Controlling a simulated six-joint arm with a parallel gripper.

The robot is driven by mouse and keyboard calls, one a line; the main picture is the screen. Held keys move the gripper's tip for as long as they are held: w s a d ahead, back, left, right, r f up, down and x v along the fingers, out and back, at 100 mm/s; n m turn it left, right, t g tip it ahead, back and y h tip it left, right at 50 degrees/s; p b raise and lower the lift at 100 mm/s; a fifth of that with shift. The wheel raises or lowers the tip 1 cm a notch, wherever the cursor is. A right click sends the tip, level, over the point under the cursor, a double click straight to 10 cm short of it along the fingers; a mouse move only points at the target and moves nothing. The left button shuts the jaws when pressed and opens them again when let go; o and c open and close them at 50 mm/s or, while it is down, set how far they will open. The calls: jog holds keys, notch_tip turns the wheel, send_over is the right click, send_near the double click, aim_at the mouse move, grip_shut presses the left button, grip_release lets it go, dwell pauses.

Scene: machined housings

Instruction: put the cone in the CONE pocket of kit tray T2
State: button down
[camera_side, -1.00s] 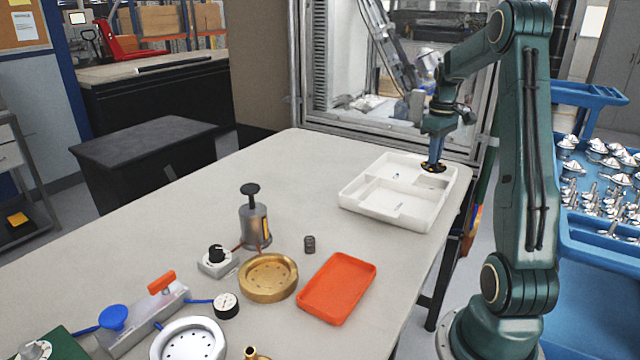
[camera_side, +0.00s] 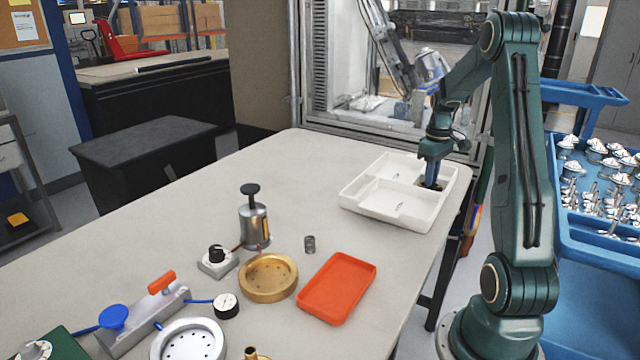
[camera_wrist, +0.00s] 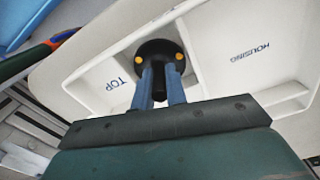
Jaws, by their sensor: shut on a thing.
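The white kit tray (camera_side: 360,213) lies at the far right end of the table. It has several walled pockets; the wrist view shows the lettering TOP and HOUSING on the tray floor (camera_wrist: 215,75). My gripper (camera_side: 431,180) reaches down into the tray's right-hand part. In the wrist view its blue fingers (camera_wrist: 161,82) are shut on the cone (camera_wrist: 154,50), a black round part with two orange-yellow dots and a dark stem between the fingers. The cone is over or in a small pocket between the two labels. Whether it touches the floor, and that pocket's label, I cannot see.
An orange tray (camera_side: 337,288), a brass ring (camera_side: 268,290) and a grey cylinder with a black knob (camera_side: 254,225) stand nearer on the table. A small dark cylinder (camera_side: 309,244) is between them and the kit tray. A blue cart of metal parts (camera_side: 590,265) stands right.

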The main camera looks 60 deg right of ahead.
jog(key=shift+f, duration=0.15)
jog(key=c, duration=1.4)
grip_release()
notch_tip(320, 180, up, 12)
jog(key=shift+r, duration=0.15)
jog(key=shift+a, duration=0.1)
